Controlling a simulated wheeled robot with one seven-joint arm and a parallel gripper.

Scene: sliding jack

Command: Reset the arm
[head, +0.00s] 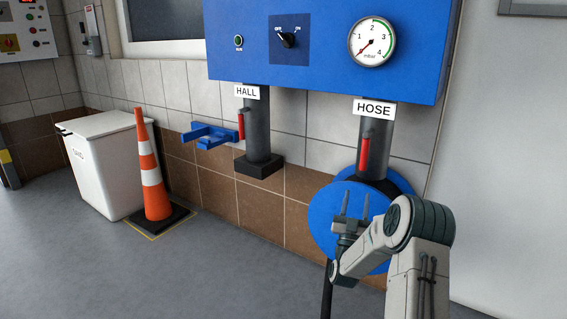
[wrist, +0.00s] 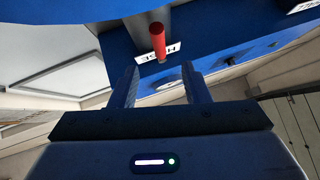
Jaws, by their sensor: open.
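My gripper (head: 356,205) is at the end of my folded arm at the lower right of the head view. Its two fingers point up and stand apart with nothing between them. It is in front of the blue hose reel (head: 324,212), below the red handle (head: 365,155) on the HOSE pipe. In the wrist view my gripper (wrist: 156,88) shows two dark fingers spread apart. The red handle (wrist: 158,40) appears beyond the fingertips, with a gap between.
A blue panel (head: 270,55) with a dial and gauge hangs above the pipes. The HALL pipe (head: 258,130), a blue wall bracket (head: 208,134), an orange cone (head: 151,175) and a white bin (head: 103,165) stand to the left. The grey floor (head: 110,270) at front left is clear.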

